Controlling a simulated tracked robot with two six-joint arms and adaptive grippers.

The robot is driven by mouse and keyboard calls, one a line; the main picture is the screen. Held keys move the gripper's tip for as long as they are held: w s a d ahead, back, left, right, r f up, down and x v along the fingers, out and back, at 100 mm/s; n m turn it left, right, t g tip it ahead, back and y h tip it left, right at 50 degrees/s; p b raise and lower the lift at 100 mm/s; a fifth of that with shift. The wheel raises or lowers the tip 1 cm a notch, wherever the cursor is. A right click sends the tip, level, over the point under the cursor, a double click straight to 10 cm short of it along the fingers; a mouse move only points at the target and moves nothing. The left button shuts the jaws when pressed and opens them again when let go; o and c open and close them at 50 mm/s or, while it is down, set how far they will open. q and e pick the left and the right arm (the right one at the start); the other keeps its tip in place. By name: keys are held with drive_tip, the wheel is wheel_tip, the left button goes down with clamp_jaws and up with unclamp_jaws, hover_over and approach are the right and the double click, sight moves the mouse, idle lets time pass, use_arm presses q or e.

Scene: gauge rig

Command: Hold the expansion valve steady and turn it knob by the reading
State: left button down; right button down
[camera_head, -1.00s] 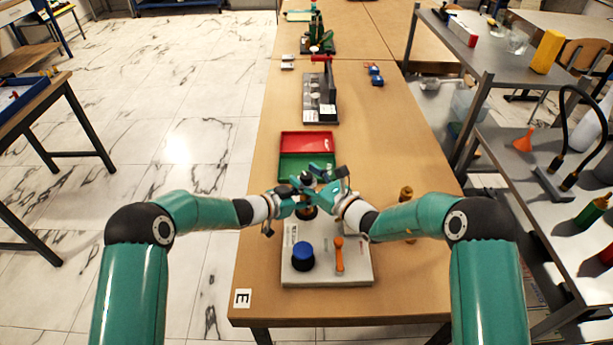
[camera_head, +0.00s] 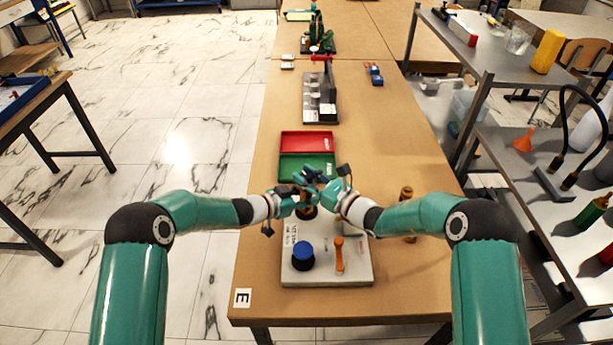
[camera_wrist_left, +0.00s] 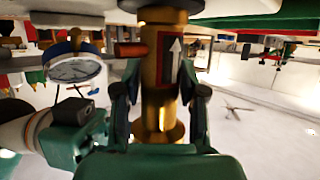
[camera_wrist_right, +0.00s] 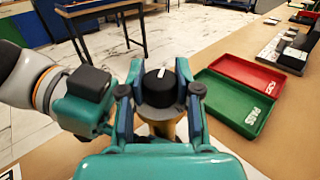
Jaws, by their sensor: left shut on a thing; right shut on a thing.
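The expansion valve has a brass body (camera_wrist_left: 160,85) with a red label and white arrow, and a black knob (camera_wrist_right: 158,88) with a white mark on top. My left gripper (camera_head: 305,205) is shut around the brass body, its fingers on both sides in the left wrist view. My right gripper (camera_head: 312,180) is shut on the black knob above it, a finger on each side in the right wrist view. A round white-faced gauge (camera_wrist_left: 75,70) shows in the left wrist view; its reading is too small to tell. In the head view my grippers mostly hide the valve.
A red tray (camera_head: 306,142) and a green tray (camera_head: 306,167) lie beyond. A brass piece (camera_head: 406,196) stands at right. Table space right of the trays is clear.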

sight(307, 174)
use_arm(q)
drive_tip(key=shift+d, duration=0.1)
use_arm(e)
drive_tip(key=shift+w+r+n+g+y, duration=0.1)
drive_tip(key=shift+n+g+y, duration=1.05)
drive_tip(key=shift+g, duration=0.5)
drive_tip(key=shift+n+g+y, duration=0.85)
drive_tip(key=shift+n+g, duration=0.5)
drive_tip(key=shift+g, duration=0.3)
drive_tip(key=shift+d, duration=0.1)
drive_tip(key=c, duration=0.8)
unclamp_jaws()
drive_tip(key=shift+o, duration=0.2)
wheel_tip(307, 174, up, 10)
drive_tip(key=shift+f, duration=0.1)
